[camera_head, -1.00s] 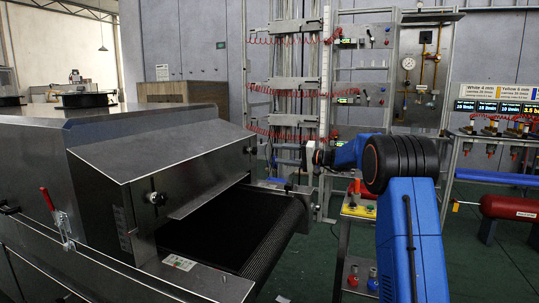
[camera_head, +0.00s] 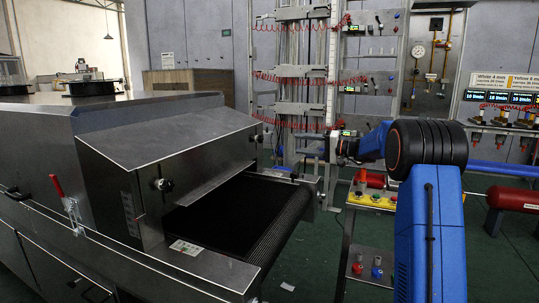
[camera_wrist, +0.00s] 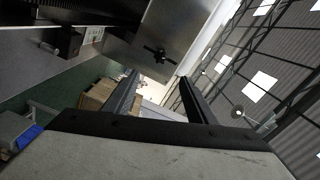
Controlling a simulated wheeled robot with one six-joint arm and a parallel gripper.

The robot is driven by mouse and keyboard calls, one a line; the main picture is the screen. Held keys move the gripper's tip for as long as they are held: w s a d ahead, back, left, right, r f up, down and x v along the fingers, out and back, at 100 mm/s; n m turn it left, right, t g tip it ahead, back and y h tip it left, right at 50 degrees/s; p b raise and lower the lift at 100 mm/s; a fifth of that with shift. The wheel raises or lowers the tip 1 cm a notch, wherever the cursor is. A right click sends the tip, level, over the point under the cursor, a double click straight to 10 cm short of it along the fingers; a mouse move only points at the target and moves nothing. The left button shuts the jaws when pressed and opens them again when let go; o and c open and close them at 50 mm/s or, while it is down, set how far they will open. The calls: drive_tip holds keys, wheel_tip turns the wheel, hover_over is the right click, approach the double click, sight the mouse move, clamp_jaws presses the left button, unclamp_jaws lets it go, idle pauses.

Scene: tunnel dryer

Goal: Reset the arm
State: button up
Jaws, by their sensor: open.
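My arm, blue with black joint covers, stands at the right of the head view and reaches left beside the dryer's outlet. My gripper (camera_wrist: 156,95) shows in the wrist view as two dark fingers set well apart, open, with nothing between them. In the head view its fingers are too small and dark to make out clearly. The tunnel dryer (camera_head: 175,140) is a grey metal box at the left, with a dark conveyor belt (camera_head: 235,215) coming out of it. The dryer's metal hood (camera_wrist: 165,35) also shows at the top of the wrist view.
A stand with a yellow button panel (camera_head: 371,201) is just beyond my arm. A rack with red coiled hoses (camera_head: 305,75) is at the back. A red cylinder (camera_head: 512,199) lies at the right. Green floor (camera_head: 310,262) is open between the dryer and the stand.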

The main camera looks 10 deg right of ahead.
drive_tip(key=s+a+f+n+g+h, duration=0.15)
drive_tip(key=s+a, duration=0.35)
drive_tip(key=s, duration=0.5)
drive_tip(key=s+a+f+g+h, duration=0.25)
drive_tip(key=s+a, duration=0.25)
drive_tip(key=s, duration=0.6)
drive_tip(key=s+a+f+g+h, duration=0.15)
drive_tip(key=s+a, duration=0.35)
drive_tip(key=s, duration=0.5)
drive_tip(key=s+d+f+h, duration=0.2)
drive_tip(key=s+f, duration=0.3)
drive_tip(key=s, duration=0.5)
drive_tip(key=s+d+f+n+h, duration=0.1)
drive_tip(key=s+d+f+h, duration=0.2)
drive_tip(key=s, duration=0.8)
drive_tip(key=s+d+f+h, duration=0.2)
drive_tip(key=s+f+h, duration=0.2)
drive_tip(key=s, duration=0.6)
wheel_tip(320, 180, down, 3)
drive_tip(key=shift+s+d+r+n, duration=0.15)
drive_tip(key=shift+s+r+n, duration=0.05)
drive_tip(key=shift+s+n, duration=0.15)
